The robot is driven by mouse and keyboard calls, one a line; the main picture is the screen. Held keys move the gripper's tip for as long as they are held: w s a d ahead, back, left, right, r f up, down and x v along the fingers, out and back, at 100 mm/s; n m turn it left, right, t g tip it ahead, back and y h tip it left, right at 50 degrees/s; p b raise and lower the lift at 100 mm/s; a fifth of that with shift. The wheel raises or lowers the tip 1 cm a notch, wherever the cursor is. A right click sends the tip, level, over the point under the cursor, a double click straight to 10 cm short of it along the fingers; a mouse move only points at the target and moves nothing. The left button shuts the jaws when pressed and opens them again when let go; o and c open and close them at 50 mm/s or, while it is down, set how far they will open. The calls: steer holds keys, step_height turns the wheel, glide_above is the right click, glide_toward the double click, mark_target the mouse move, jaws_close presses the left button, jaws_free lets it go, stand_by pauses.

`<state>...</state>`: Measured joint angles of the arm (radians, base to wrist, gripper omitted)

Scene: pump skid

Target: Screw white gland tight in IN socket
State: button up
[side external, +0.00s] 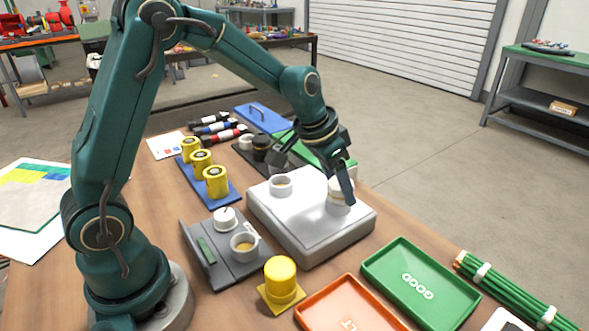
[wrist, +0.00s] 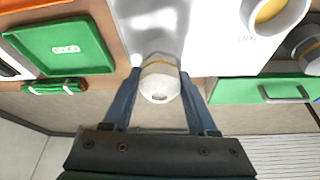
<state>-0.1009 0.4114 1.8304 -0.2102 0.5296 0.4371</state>
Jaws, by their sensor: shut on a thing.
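The white gland (wrist: 160,84) sits between my two fingers in the wrist view, with a yellowish ring at its far side. In the side view the gland (side external: 334,187) is upright over the right-hand socket of the pale grey block (side external: 300,222). My gripper (side external: 341,190) is shut on the gland from above, one finger on each side. The socket under the gland is mostly hidden, so how deep the gland sits cannot be told. The block's other socket (side external: 281,184) is open and empty on top; it also shows in the wrist view (wrist: 275,14).
A green GOOD tray (side external: 420,283) and an orange tray (side external: 350,306) lie in front. A grey tray (side external: 226,262) with white parts and a yellow cylinder (side external: 281,278) stand nearby. Yellow cylinders (side external: 215,182) on a blue plate and dark parts stand behind.

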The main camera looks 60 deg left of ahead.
steer(key=shift+m+g+h, duration=0.25)
steer(key=shift+m+h, duration=0.2)
steer(key=shift+m, duration=0.8)
steer(key=shift+m+g+h, duration=0.25)
steer(key=shift+m+h, duration=0.2)
steer(key=shift+m, duration=0.8)
steer(key=o, duration=1.4)
steer(key=n+y, duration=0.1)
steer(key=n, duration=0.1)
steer(key=n+t, duration=0.1)
steer(key=n, duration=0.1)
steer(key=shift+n+y, duration=0.4)
steer(key=shift+n+y, duration=0.9)
steer(key=shift+n, duration=1.3)
